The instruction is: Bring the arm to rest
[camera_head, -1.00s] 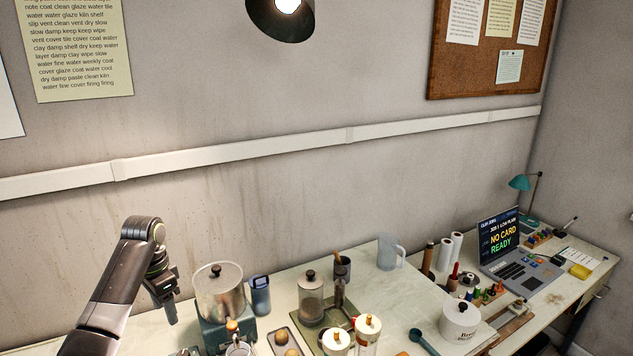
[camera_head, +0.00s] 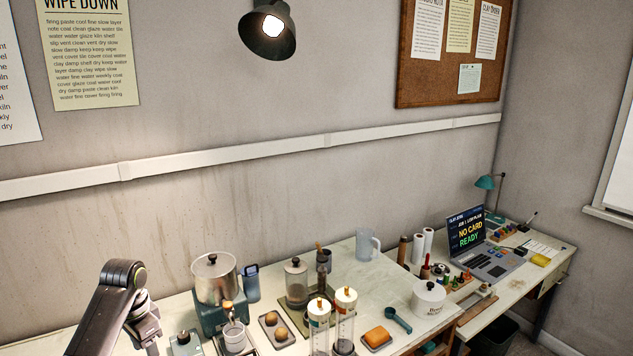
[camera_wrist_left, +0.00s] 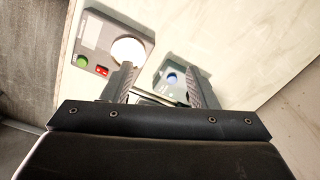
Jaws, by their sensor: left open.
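My left arm (camera_head: 103,305) comes in at the lower left of the head view, bent with its wrist pointing down beside the bench's left part. Its fingertips are not clear there. In the left wrist view my left gripper (camera_wrist_left: 161,84) is open, with its two dark fingers apart and nothing seen between them. Beyond the fingers are a grey unit (camera_wrist_left: 97,42) with a white disc, a green button and a red switch, and a second grey unit with a blue knob (camera_wrist_left: 172,78). My right gripper is not in view.
A metal pot on a teal base (camera_head: 208,315) stands close right of the arm. A laptop (camera_head: 480,250) sits at the right.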

